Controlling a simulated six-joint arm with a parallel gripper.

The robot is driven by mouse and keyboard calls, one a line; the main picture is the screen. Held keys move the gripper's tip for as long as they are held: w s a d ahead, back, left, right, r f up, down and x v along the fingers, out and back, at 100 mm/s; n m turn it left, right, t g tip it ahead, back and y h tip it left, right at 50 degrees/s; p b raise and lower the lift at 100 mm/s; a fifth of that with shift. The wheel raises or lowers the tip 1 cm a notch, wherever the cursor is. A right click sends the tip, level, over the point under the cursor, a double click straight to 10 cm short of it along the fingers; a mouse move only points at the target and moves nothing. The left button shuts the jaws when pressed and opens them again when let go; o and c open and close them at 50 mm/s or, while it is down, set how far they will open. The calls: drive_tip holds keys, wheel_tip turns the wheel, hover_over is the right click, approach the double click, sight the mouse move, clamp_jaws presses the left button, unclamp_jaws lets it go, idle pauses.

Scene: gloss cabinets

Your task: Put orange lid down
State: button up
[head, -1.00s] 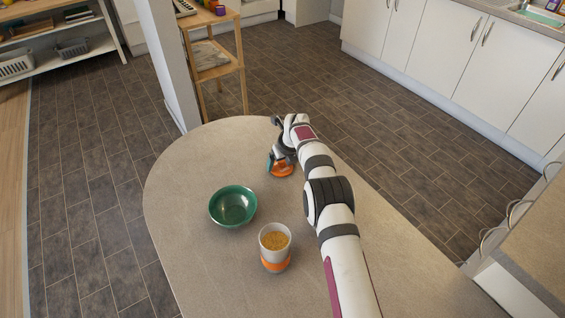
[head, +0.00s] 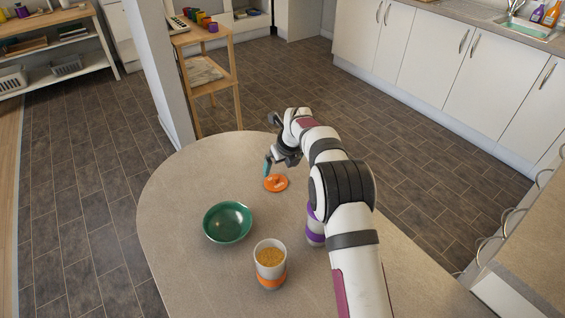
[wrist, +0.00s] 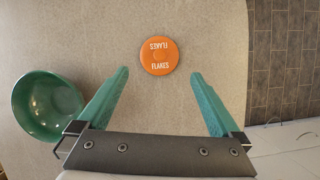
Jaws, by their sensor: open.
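The orange lid (head: 276,183) lies flat on the table (head: 180,190), near its far end. In the wrist view the lid (wrist: 159,55) shows the word "FLAKES" twice in white. My gripper (head: 268,165) is above the table, just beyond and above the lid. Its two green fingers (wrist: 158,95) are spread wide with nothing between them, and the lid is ahead of the fingertips, apart from them. An open canister with an orange band (head: 270,265) stands upright near the front, filled with yellowish flakes.
A green bowl (head: 228,222) sits left of the canister; it also shows in the wrist view (wrist: 45,105). A purple-banded canister (head: 315,228) stands partly hidden behind my arm. The table's left side is clear. A wooden shelf unit (head: 205,75) stands beyond the table.

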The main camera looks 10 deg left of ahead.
drive_tip(key=s+d+r+n+g, duration=0.1)
drive_tip(key=s+d+r+n, duration=0.5)
drive_tip(key=s+r, duration=0.3)
drive_tip(key=s+d+r+n+g, duration=0.1)
drive_tip(key=s+d+r+n, duration=0.5)
drive_tip(key=s, duration=0.5)
drive_tip(key=s+d+n, duration=0.2)
drive_tip(key=s+n, duration=0.1)
drive_tip(key=s, duration=0.5)
drive_tip(key=s+d+f+n+g, duration=0.1)
drive_tip(key=s+n, duration=0.3)
drive_tip(key=s, duration=0.5)
drive_tip(key=s+d+f+n, duration=0.1)
drive_tip(key=s+n, duration=0.3)
drive_tip(key=s, duration=0.4)
drive_tip(key=shift+s+d+g+h, duration=0.2)
drive_tip(key=shift+d+g+h, duration=0.2)
drive_tip(key=shift+d, duration=0.4)
